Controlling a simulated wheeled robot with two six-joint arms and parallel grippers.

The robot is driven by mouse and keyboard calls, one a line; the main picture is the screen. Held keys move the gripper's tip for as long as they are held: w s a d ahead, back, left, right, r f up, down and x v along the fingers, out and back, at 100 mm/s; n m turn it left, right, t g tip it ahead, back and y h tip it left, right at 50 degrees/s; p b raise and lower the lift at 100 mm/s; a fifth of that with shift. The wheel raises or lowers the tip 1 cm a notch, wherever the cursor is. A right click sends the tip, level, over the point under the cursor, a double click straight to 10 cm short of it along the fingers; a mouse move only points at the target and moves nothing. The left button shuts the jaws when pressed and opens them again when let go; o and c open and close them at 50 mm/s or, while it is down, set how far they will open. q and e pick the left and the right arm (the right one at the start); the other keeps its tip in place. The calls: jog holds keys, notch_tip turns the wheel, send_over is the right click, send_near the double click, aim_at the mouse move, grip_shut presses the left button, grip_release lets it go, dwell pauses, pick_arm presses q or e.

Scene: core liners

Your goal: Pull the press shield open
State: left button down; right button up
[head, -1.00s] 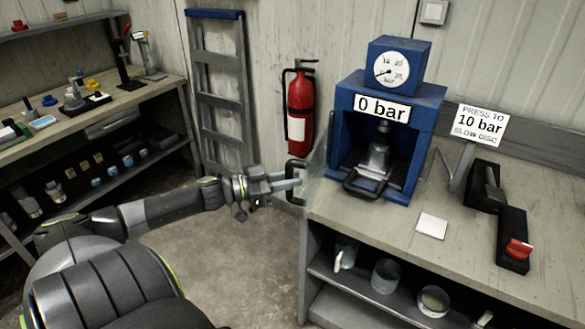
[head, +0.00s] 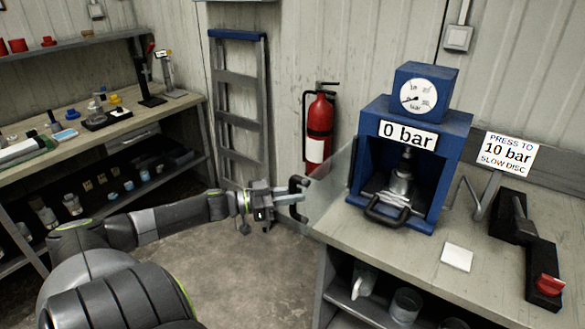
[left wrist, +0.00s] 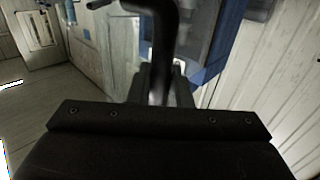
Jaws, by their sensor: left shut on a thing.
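The blue press (head: 375,150) stands on the bench, its gauge on top and a "0 bar" label on its front. Its clear shield (head: 332,188) stands out from the press's left side, swung away from the front opening. A black handle (head: 300,184) is at the shield's outer edge. My left gripper (head: 287,194) is shut on this handle, left of the bench edge. My right gripper is not in view.
Inside the press is a metal piece (head: 400,180) with a black loop handle in front. A black pump with a red knob (head: 548,285) lies on the bench's right. A red extinguisher (head: 318,130) and grey ladder (head: 240,110) are behind my arm. Floor left of the bench is clear.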

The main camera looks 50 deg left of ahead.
pick_arm(q)
jog(key=c, duration=1.4)
grip_release()
jog(key=shift+w, duration=0.1)
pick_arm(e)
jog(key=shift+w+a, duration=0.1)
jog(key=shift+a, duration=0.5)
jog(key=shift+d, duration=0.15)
